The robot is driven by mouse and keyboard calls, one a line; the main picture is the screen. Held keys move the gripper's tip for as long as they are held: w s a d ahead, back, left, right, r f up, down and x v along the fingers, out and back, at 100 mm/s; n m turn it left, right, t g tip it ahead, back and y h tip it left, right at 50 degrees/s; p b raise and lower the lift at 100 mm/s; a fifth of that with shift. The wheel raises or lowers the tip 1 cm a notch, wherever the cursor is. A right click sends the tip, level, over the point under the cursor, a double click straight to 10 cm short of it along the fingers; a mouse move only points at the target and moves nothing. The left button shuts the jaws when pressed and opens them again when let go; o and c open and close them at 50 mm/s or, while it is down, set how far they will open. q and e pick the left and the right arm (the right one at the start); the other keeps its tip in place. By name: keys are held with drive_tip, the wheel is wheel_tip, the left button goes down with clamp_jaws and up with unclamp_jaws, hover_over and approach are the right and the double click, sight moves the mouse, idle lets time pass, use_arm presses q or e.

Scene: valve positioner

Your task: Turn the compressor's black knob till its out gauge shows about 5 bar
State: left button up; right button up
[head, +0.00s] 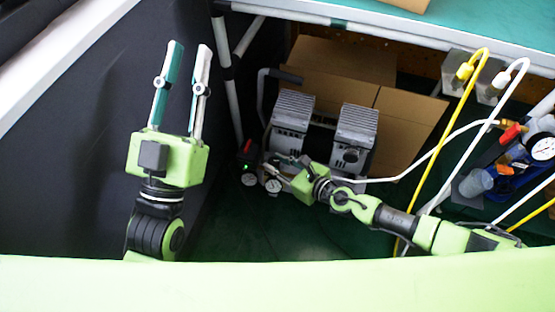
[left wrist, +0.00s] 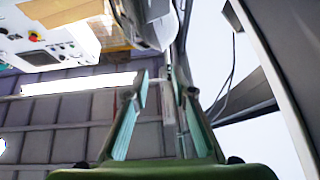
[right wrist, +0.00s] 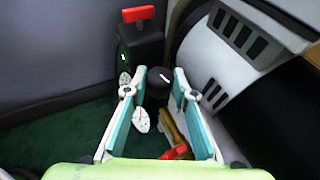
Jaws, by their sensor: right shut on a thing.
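The compressor (head: 354,135) stands under the bench with two grey ribbed heads and two small white round gauges, the left one (head: 249,180) and the right one (head: 273,186). Their readings are too small to tell. In the right wrist view the black knob (right wrist: 160,78) with a white mark sits between my right gripper's fingertips (right wrist: 152,82), and the fingers are shut on it. Two gauges show there, one nearer (right wrist: 141,119) and one partly hidden by a finger (right wrist: 125,80). My left gripper (head: 189,48) is raised, open and empty, far left of the compressor.
A red switch (right wrist: 138,14) tops a black box beside the knob. Cardboard boxes (head: 410,125) stand behind the compressor. Yellow (head: 449,125) and white hoses hang at the right, near a blue unit with a gauge (head: 543,148). A dark wall (head: 80,130) is at the left.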

drive_tip(key=shift+s+m+t+h+p, duration=0.1)
drive_tip(key=shift+m+t+h+p, duration=0.3)
drive_tip(key=shift+p, duration=0.55)
use_arm(q)
wheel_tip(320, 180, down, 18)
drive_tip(key=w+a+g+y+p, duration=0.2)
drive_tip(key=g+y, duration=0.1)
drive_tip(key=g, duration=0.7)
use_arm(e)
drive_tip(key=shift+a+m+t+h, duration=0.1)
drive_tip(key=shift+m+t+h, duration=0.2)
drive_tip(key=shift+m+h, duration=0.3)
drive_tip(key=shift+a+m+t+h+p, duration=0.1)
drive_tip(key=shift+m+t+h+p, duration=0.2)
drive_tip(key=shift+m+h+p, duration=0.2)
drive_tip(key=shift+s+a+m+t+h+p, duration=0.15)
drive_tip(key=shift+m+t+h+p, duration=0.35)
drive_tip(key=shift+m+h+p, duration=0.45)
use_arm(q)
drive_tip(key=s+a+f+n+g+y, duration=0.1)
drive_tip(key=s+a+f+g+y, duration=0.1)
drive_tip(key=s+a+f+g, duration=0.3)
drive_tip(key=shift+s+a+f+g+y, duration=0.15)
drive_tip(key=shift+s+f+g+y, duration=0.25)
drive_tip(key=shift+s+f+g, duration=2.7)
use_arm(e)
drive_tip(key=shift+f+m+h, duration=0.1)
drive_tip(key=shift+m+h, duration=0.65)
drive_tip(key=shift+h, duration=0.1)
